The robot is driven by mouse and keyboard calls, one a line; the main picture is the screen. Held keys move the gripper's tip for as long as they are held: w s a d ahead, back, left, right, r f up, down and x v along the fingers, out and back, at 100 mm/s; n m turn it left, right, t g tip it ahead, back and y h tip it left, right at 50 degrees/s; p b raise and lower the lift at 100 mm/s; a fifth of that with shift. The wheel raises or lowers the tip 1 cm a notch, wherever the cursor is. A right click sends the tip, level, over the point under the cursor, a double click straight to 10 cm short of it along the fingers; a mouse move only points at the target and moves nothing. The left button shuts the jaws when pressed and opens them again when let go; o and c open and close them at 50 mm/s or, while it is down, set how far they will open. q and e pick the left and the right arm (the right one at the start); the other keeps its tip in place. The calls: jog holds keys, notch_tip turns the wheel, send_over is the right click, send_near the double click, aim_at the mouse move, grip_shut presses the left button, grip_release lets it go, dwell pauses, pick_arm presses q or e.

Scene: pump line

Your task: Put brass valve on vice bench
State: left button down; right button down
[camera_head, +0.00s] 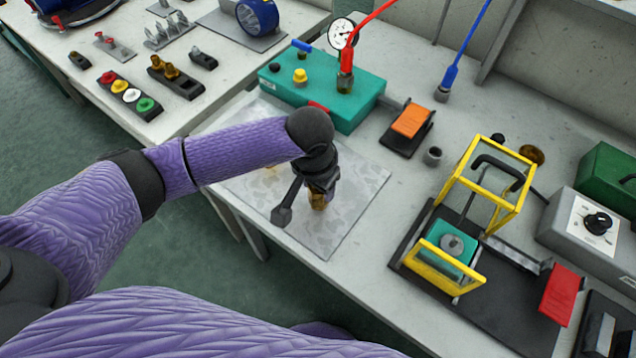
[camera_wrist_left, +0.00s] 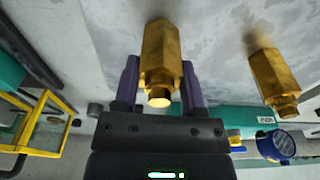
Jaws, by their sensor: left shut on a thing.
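My left gripper (camera_head: 318,188) is shut on a brass valve (camera_head: 318,201) over the grey mottled sheet on the near part of the bench. In the left wrist view the left gripper (camera_wrist_left: 160,85) has one finger on each side of the brass valve (camera_wrist_left: 161,55). I cannot tell whether the held valve touches the sheet. A second brass valve (camera_wrist_left: 272,78) stands apart on the sheet beside it. In the head view it is mostly hidden behind my arm. I cannot tell which surface is the vice bench. My right gripper is not in view.
The mottled sheet (camera_head: 352,195) lies before a teal box (camera_head: 352,103) with a gauge. A yellow-framed fixture (camera_head: 440,265) on a black base stands right. An orange-topped block (camera_head: 411,122) lies between. Another table (camera_head: 135,65) at upper left holds coloured buttons and small tools.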

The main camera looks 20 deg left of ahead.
aim_at(313, 191)
pick_arm(q)
jog(key=shift+c, duration=0.8)
grip_release()
jog(key=shift+f, duration=0.1)
notch_tip(313, 191, up, 12)
jog(key=s+p, duration=0.1)
jog(key=p, duration=0.4)
jog(key=shift+s+a, duration=0.15)
jog(key=shift+a, duration=0.1)
